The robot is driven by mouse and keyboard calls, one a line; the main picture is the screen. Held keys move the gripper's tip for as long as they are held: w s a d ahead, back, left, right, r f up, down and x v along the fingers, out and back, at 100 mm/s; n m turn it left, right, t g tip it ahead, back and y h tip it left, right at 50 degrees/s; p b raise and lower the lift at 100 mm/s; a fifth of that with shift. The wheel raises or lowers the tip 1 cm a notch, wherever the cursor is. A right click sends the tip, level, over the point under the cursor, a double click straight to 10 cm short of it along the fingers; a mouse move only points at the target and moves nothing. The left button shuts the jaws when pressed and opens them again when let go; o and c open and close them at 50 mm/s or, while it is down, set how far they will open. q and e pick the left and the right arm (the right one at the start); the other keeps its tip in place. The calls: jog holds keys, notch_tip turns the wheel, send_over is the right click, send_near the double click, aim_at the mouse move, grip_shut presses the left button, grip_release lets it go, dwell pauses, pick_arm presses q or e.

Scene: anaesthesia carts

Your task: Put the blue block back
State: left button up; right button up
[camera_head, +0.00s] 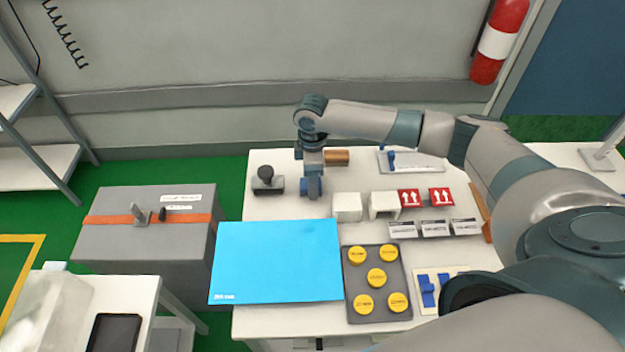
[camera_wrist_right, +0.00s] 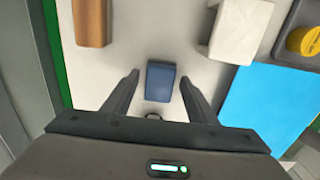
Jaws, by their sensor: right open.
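The blue block (camera_wrist_right: 160,85) stands on the white table, and the right wrist view shows it between my right gripper's two fingers. My right gripper (camera_wrist_right: 159,77) is open, with a visible gap on each side of the block. In the head view my right gripper (camera_head: 312,190) points down over the table's far left part, behind the blue mat (camera_head: 277,260). Blue shows at its tip there, but block and fingers are hard to tell apart. My left gripper is not in view.
A wooden block (camera_head: 337,158) lies behind the gripper. A dark-knobbed device (camera_head: 267,182) stands left, and a white box (camera_head: 347,207) stands close on the right. A grey pad with yellow discs (camera_head: 377,282) lies nearer. Red arrow signs (camera_head: 410,198) are further right.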

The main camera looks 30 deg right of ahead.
notch_tip(320, 180, up, 12)
jog(key=b, duration=0.3)
dwell(0.3)
